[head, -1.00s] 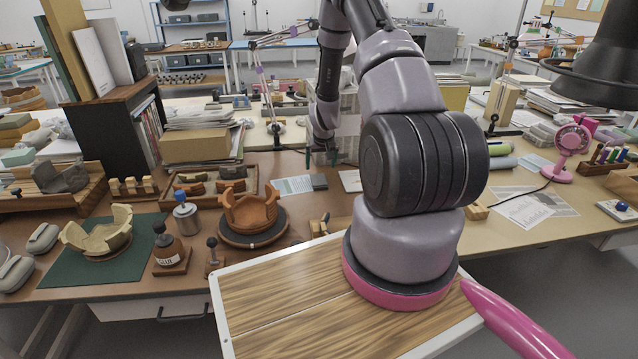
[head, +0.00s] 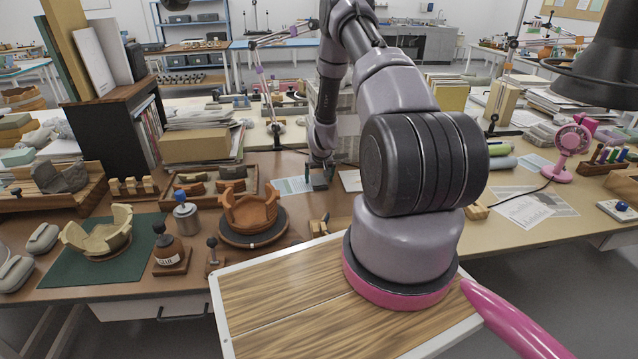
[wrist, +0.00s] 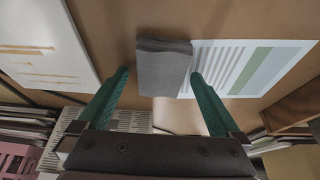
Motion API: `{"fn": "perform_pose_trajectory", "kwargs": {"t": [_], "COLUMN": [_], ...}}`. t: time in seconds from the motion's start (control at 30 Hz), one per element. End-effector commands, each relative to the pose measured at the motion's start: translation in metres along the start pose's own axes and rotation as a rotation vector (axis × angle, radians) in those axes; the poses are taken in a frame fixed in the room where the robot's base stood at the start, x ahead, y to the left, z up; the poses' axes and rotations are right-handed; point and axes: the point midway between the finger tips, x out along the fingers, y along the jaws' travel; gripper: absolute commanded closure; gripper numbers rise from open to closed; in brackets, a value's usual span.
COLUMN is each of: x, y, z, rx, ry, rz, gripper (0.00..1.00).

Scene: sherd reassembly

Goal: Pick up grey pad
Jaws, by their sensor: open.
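The grey pad (wrist: 163,70) is a small dark grey block on the brown bench top, touching or overlapping the edge of a printed sheet. In the head view the pad (head: 320,183) lies right below my gripper (head: 321,172). In the wrist view my gripper (wrist: 160,76) is open, with one green finger on each side of the pad and a gap on both sides. I cannot tell how far the fingertips reach down beside it.
The printed sheet (wrist: 245,65) with grey and green stripes lies right of the pad in the wrist view. A white sheet (wrist: 40,45) lies left. In the head view, a wooden tray of sherds (head: 215,187) and a bowl on a turntable (head: 250,215) stand to the left.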

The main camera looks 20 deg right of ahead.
Motion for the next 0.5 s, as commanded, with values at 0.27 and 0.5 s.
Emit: {"fn": "perform_pose_trajectory", "kwargs": {"t": [0.27,0.5], "x": [0.0019,0.0037], "y": [0.0001,0.0001], "z": [0.0010,0.0018], "rx": [0.000,0.000], "ry": [-0.001,-0.001], "rz": [0.000,0.000], "gripper": [0.00,0.31]}}
